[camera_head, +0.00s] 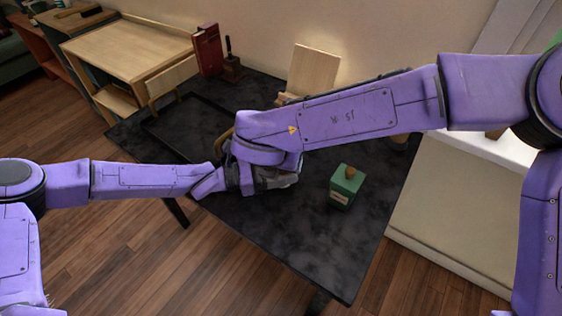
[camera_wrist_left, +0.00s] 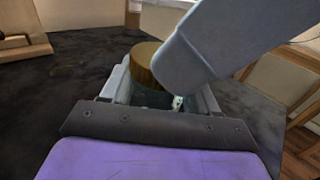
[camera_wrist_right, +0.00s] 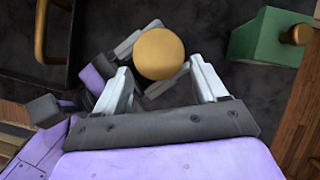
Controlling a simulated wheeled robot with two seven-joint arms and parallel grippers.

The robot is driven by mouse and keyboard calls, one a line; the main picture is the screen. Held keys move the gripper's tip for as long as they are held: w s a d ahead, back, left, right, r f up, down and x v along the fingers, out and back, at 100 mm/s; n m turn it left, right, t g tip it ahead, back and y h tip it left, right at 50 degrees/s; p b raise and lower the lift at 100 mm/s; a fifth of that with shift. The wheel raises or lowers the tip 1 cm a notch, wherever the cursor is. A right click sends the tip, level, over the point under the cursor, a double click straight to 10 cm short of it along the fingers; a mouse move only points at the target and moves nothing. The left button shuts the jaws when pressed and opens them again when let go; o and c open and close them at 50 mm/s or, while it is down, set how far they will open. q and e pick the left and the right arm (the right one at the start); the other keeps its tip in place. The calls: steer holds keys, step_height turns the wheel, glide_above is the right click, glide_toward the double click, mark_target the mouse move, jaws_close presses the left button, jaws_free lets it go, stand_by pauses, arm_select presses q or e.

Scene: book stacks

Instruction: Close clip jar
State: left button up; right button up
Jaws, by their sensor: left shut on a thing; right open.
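The clip jar shows in the left wrist view with a round wooden lid (camera_wrist_left: 145,66) above a dark glass body (camera_wrist_left: 150,98). A small bright metal clip part (camera_wrist_left: 177,102) is on its near side. My left gripper (camera_wrist_left: 162,88) is shut on the jar's body. In the right wrist view the round lid (camera_wrist_right: 159,54) is seen from above, between the fingertips of my open right gripper (camera_wrist_right: 160,74). A right finger crosses close over the lid in the left wrist view; I cannot tell whether it touches. In the head view my arms hide the jar.
A green canister (camera_head: 347,187) with a wooden knob stands on the dark table (camera_head: 290,235), right of the grippers. A dark tray (camera_head: 195,125) with a brass-coloured handle lies at the left. A wooden stand (camera_head: 313,70) is behind. The front of the table is clear.

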arm_select(q)
steer(key=shift+w+f, duration=0.1)
arm_select(e)
steer(key=shift+w, duration=0.15)
steer(key=shift+c, duration=1.3)
steer(key=c, duration=0.8)
steer(key=shift+w+f, duration=0.1)
arm_select(q)
steer(key=o, duration=1.6)
arm_select(e)
steer(key=v, duration=0.4)
arm_select(q)
steer(key=shift+a+f, duration=0.1)
steer(key=shift+a, duration=0.05)
